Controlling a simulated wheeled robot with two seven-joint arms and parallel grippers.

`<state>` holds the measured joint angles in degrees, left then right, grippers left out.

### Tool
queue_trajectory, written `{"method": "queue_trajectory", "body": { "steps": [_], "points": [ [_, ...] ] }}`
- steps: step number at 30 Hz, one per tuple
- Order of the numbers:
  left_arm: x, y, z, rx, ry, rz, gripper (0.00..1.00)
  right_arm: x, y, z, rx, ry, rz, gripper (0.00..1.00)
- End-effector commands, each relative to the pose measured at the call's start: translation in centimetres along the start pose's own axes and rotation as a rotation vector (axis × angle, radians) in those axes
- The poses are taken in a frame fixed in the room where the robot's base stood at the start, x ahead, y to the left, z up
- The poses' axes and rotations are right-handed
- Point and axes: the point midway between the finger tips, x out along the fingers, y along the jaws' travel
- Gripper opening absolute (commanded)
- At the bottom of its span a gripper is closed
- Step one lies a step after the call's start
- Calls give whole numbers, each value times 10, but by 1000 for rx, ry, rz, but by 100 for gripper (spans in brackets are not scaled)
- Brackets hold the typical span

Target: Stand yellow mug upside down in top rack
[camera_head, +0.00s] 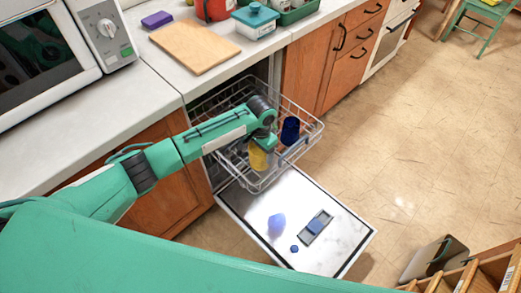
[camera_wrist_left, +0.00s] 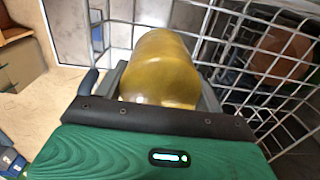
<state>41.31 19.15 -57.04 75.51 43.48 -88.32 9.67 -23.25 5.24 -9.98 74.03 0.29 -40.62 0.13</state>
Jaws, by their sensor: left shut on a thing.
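The yellow mug (camera_head: 258,158) is at the front part of the pulled-out top rack (camera_head: 306,141) of the dishwasher. My left gripper (camera_head: 262,143) reaches down over the rack and is shut on the mug. In the left wrist view the yellow mug (camera_wrist_left: 162,68) sits between the fingers, with the rack's wire grid (camera_wrist_left: 238,45) beside and beyond it. I cannot tell whether the mug touches the rack floor, and its rim is hidden. My right gripper is not in view.
A dark blue cup (camera_head: 290,130) stands in the rack to the right of the mug. The open dishwasher door (camera_head: 330,248) lies below the rack. A cutting board (camera_head: 194,46) and a teal-lidded container (camera_head: 255,20) are on the counter. The floor at right is mostly clear.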

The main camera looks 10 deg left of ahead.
Motion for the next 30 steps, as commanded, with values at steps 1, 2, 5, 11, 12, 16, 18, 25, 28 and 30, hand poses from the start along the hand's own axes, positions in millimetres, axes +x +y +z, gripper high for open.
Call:
{"method": "queue_trajectory", "body": {
  "steps": [1,2,5,11,12,16,18,25,28,30],
  "points": [
    [-1,0,0,0,1,0,38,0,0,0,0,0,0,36],
    [-1,0,0,0,1,0,38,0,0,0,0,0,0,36],
    [-1,0,0,0,1,0,38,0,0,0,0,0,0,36],
    [0,0,0,0,1,0,38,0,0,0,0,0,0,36],
    [0,0,0,0,1,0,38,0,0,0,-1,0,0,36],
    [3,0,0,0,1,0,38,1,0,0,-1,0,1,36],
    [4,0,0,0,1,0,38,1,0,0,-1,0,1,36],
    [9,0,0,0,1,1,38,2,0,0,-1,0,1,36],
    [11,0,0,0,1,1,38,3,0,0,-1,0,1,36],
    [12,0,0,0,1,1,72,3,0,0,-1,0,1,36]
  ]
}}
